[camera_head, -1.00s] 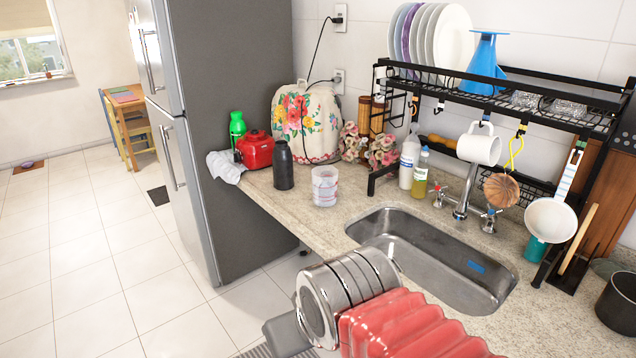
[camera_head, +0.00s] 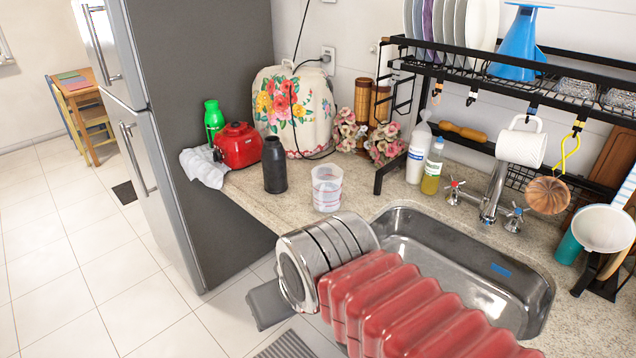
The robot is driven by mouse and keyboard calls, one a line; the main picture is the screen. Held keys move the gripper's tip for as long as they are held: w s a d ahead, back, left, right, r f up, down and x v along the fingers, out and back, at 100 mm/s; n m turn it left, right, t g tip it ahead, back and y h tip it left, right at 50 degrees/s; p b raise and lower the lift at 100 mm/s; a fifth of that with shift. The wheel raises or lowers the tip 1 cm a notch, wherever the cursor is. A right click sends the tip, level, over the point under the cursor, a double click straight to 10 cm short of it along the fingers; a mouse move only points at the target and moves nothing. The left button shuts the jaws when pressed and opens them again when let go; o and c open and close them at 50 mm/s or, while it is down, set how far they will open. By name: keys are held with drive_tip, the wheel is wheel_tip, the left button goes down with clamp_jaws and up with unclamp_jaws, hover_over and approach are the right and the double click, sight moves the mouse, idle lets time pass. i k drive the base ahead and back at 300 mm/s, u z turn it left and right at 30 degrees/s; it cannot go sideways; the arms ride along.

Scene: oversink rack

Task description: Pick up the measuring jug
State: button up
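The measuring jug (camera_head: 327,188) is a clear, whitish cup with red markings. It stands upright on the speckled stone counter, between the dark bottle and the sink. My arm, with red ribbed bellows and a shiny metal joint, crosses the lower middle of the picture in front of the counter. The metal joint appears just below the jug in the picture, and nothing of mine visibly touches the jug.
A dark bottle (camera_head: 274,165) stands left of the jug, with a red appliance (camera_head: 237,146) and white cloth (camera_head: 204,167) beyond. The steel sink (camera_head: 520,300) is right. A black rack (camera_head: 378,180) spans above it. Bare counter (camera_head: 262,200) lies around the jug.

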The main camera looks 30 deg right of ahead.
sight(327, 178)
drive_tip(key=z, duration=0.1)
drive_tip(key=i, duration=1.1)
drive_tip(key=z, duration=0.1)
